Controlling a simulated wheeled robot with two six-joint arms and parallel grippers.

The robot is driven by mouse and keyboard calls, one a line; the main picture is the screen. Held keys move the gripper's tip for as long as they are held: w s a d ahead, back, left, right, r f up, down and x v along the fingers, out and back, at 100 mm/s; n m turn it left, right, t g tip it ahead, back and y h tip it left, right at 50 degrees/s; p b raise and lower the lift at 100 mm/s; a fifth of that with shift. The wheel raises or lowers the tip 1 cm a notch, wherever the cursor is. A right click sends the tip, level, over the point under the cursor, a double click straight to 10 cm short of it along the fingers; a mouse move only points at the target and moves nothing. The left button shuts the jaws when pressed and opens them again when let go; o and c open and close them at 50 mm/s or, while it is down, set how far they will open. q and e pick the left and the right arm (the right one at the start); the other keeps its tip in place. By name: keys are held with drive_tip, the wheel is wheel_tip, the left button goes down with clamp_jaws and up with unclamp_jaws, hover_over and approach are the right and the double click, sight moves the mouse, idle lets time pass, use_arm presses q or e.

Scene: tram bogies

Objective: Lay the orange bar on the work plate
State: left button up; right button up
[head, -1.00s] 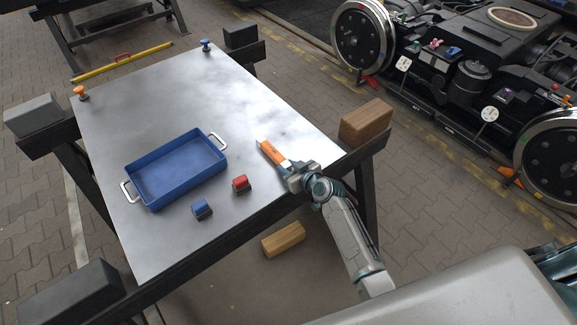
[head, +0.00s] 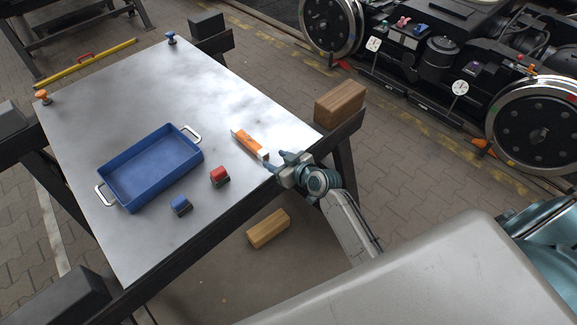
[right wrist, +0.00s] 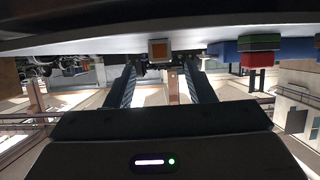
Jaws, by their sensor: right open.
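The orange bar (head: 247,141), with pale ends, lies on the silver work plate (head: 210,85) near its right edge, right of the blue tray. My right gripper (head: 275,161) is at the plate's edge, its fingers open and pointing at the bar's near end, with a small gap between. Nothing is in the jaws. My left gripper is not in view.
A blue tray (head: 107,164) with pale handles stands on the plate. A red block (head: 219,175) and a blue block (head: 180,204) sit beside it. An orange knob (head: 43,96) and a blue knob (head: 171,37) stand at far corners. A wooden block (head: 340,101) sits on the right trestle.

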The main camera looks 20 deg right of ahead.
drive_tip(key=v, duration=0.6)
drive_tip(key=shift+b, duration=0.35)
drive_tip(key=shift+w, duration=0.1)
drive_tip(key=s+d+f+m+g+h, duration=0.15)
drive_tip(key=s+f, duration=0.35)
drive_tip(key=f, duration=0.6)
drive_tip(key=s+d+f+m+g+h, duration=0.1)
drive_tip(key=s+d+f+g, duration=0.3)
drive_tip(key=f, duration=0.6)
drive_tip(key=s+d+f+m+h, duration=0.1)
drive_tip(key=s+f+h, duration=0.1)
drive_tip(key=s+f, duration=0.65)
drive_tip(key=s+f+g, duration=0.2)
drive_tip(key=s+f, duration=0.4)
drive_tip(key=s, duration=0.4)
drive_tip(key=s+d+f+g, duration=0.1)
drive_tip(key=s+f+g, duration=0.1)
drive_tip(key=s+f, duration=0.5)
drive_tip(key=s+f+g, duration=0.2)
drive_tip(key=s+f, duration=0.4)
drive_tip(key=s, duration=0.7)
drive_tip(key=shift+d+f+h, duration=0.2)
drive_tip(key=shift+f+h, duration=0.2)
drive_tip(key=shift+h, duration=0.05)
